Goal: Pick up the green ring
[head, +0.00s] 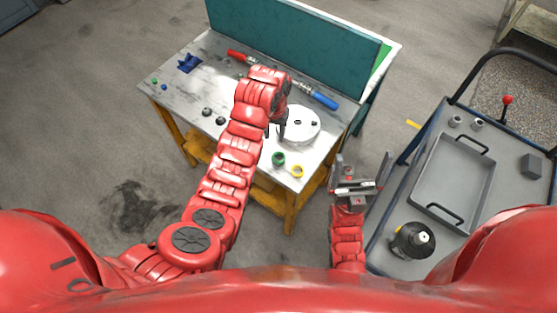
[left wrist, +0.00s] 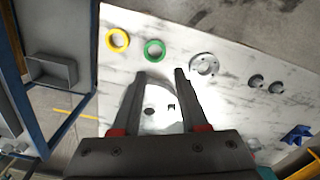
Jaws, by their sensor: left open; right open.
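The green ring (head: 278,161) lies flat on the worktable near its front edge, beside the yellow ring (head: 297,171). In the left wrist view the green ring (left wrist: 147,46) lies just beyond the fingertips, with the yellow ring (left wrist: 109,40) to its left. My left gripper (head: 281,130) is above the table next to the round white plate (head: 307,134), further back than the green ring. The left wrist view shows this gripper (left wrist: 165,76) open and empty, over the white plate. My right gripper (head: 362,168) is open and empty, between the table and the cart.
A grey flange (left wrist: 205,64) and two dark knobs (head: 213,116) are on the worktable (head: 180,88). A red-and-blue bar (head: 322,98) lies along its back, before a teal panel (head: 300,43). At right is a cart with a grey tray (head: 452,177) and a black-and-yellow object (head: 412,240).

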